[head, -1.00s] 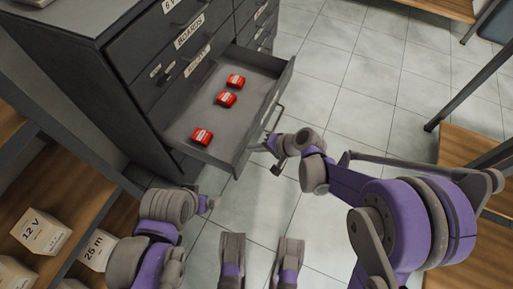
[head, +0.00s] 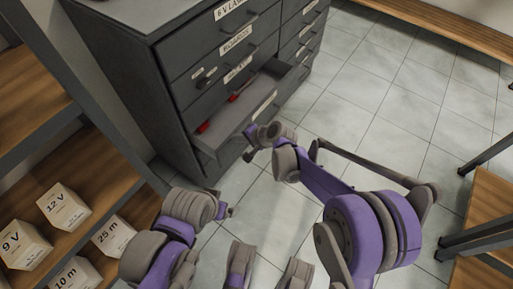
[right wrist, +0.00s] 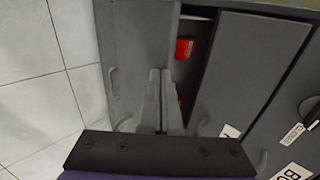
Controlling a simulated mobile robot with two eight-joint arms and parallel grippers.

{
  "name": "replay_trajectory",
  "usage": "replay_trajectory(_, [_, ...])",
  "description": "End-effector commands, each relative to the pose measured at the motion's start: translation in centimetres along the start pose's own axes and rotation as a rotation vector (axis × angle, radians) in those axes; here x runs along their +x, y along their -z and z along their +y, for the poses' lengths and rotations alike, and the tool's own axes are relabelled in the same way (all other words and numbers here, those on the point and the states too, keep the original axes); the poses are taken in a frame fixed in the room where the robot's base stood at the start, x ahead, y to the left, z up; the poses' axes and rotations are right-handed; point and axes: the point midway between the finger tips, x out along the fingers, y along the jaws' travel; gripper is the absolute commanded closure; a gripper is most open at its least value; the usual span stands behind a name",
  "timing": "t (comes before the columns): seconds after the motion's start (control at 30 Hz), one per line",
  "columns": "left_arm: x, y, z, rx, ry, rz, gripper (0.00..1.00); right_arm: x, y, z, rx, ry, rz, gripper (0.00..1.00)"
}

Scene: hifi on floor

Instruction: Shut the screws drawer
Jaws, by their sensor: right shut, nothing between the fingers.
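The open drawer (head: 227,119) sticks partly out of the dark grey cabinet (head: 175,85), with red boxes (head: 238,97) inside; its label is not readable to me. In the right wrist view, a red box (right wrist: 185,48) shows in the narrow gap behind the grey drawer front (right wrist: 138,35). My right gripper (head: 249,152) is at the near end of the drawer front. Its fingers (right wrist: 158,78) are together and empty, over the drawer front in the wrist view; I cannot tell if they touch it. My left gripper (head: 230,211) is low, away from the drawer; its finger opening is unclear.
Other labelled drawers (head: 237,39) of the cabinet look shut. A wooden shelf with white boxes (head: 63,205) stands at the left. Another wooden shelf (head: 480,205) is at the right. The tiled floor (head: 380,110) between is clear.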

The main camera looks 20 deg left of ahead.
Motion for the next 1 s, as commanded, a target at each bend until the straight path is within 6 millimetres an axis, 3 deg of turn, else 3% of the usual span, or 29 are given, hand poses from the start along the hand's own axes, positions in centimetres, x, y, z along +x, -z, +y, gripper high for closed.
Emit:
replay_trajectory(0.2, [0.0, 0.0, 0.0, 0.0, 0.0, 0.0, 0.0, 3.5, -0.1, -3.2, -0.002, 0.0, -0.002, 1.0])
replay_trajectory(0.4, [0.0, 0.0, 0.0, 0.0, 0.0, 0.0, 0.0, 5.4, 0.0, -5.0, -0.001, 0.0, 0.0, 1.0])
replay_trajectory(1.0, [0.0, 0.0, 0.0, 0.0, 0.0, 0.0, 0.0, 6.3, 0.0, -5.8, 0.0, -0.001, 0.0, 1.0])
